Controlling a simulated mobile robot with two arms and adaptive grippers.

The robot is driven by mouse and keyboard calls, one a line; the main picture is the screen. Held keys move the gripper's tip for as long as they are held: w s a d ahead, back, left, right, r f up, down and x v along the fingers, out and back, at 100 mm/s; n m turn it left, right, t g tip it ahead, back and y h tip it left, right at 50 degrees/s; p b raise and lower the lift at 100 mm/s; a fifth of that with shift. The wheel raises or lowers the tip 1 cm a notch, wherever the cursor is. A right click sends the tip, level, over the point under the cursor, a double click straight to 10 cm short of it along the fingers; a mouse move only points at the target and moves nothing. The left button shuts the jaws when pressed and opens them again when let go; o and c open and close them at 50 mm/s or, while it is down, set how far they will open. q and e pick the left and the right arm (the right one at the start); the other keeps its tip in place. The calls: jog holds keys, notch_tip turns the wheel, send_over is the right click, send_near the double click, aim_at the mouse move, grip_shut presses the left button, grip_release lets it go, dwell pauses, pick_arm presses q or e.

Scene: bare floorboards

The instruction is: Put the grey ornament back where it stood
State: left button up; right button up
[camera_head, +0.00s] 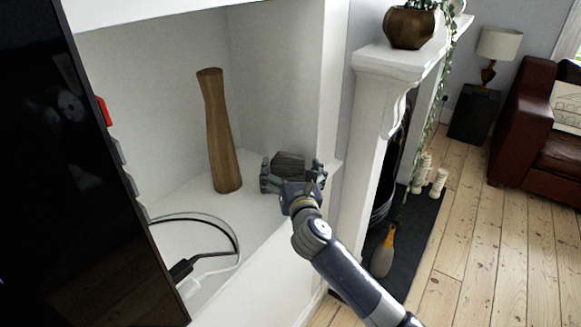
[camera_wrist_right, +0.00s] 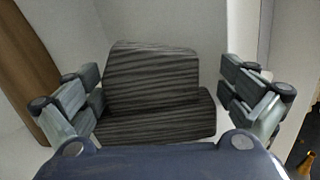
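The grey ornament (camera_head: 289,161) is a dark grey, ribbed, blocky piece standing on the white alcove shelf (camera_head: 190,215), near its right wall. In the right wrist view the ornament (camera_wrist_right: 155,95) fills the middle, a wider lower block with a narrower one on top. My right gripper (camera_head: 292,178) is around it, with the fingers (camera_wrist_right: 172,98) spread at its left and right. A gap shows on the right side; the left fingers are close to the ornament, and I cannot tell whether they touch it. My left gripper is not in view.
A tall wooden vase (camera_head: 220,135) stands on the shelf left of the ornament. Cables (camera_head: 205,245) lie at the shelf's front left, beside a black screen (camera_head: 70,200). A white mantelpiece (camera_head: 400,62) with a plant pot (camera_head: 409,27) stands to the right.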

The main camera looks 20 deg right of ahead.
jog(key=shift+r, duration=0.15)
jog(key=shift+s, duration=0.2)
jog(key=s+a, duration=0.1)
jog(key=s, duration=1)
jog(key=shift+s+a, duration=0.25)
jog(key=shift+s, duration=0.05)
